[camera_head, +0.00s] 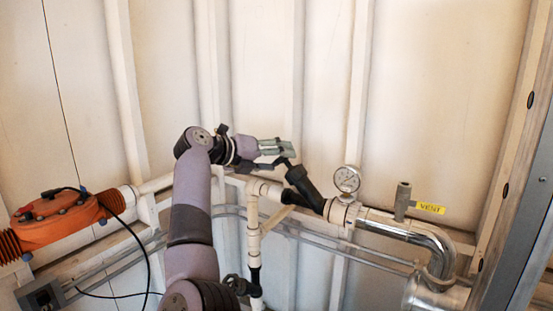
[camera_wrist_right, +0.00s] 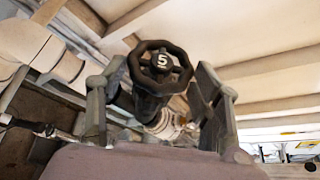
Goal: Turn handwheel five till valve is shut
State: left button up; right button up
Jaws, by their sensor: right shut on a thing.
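Handwheel five is a small dark wheel with a white "5" on its hub (camera_wrist_right: 160,62), seen in the right wrist view between the two fingers of my right gripper (camera_head: 274,148). The gripper is shut on the wheel, a finger on each side. In the head view the gripper hides most of the wheel. The black valve body (camera_head: 306,188) slants down right from it to the pale pipe. The valve's inside is hidden, so I cannot tell how far it is shut. My left gripper is not in view.
A round pressure gauge (camera_head: 347,179) stands right of the valve on the pipe. Beyond it are a grey vent stub (camera_head: 402,201), a yellow VENT label (camera_head: 430,208) and a shiny bent pipe (camera_head: 436,244). An orange unit (camera_head: 58,219) with a black cable is at left.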

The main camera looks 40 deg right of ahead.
jog(key=shift+f, duration=0.1)
dwell(0.4)
jog(key=o, duration=1.2)
jog(key=v, duration=0.7)
jog(key=shift+a, duration=0.3)
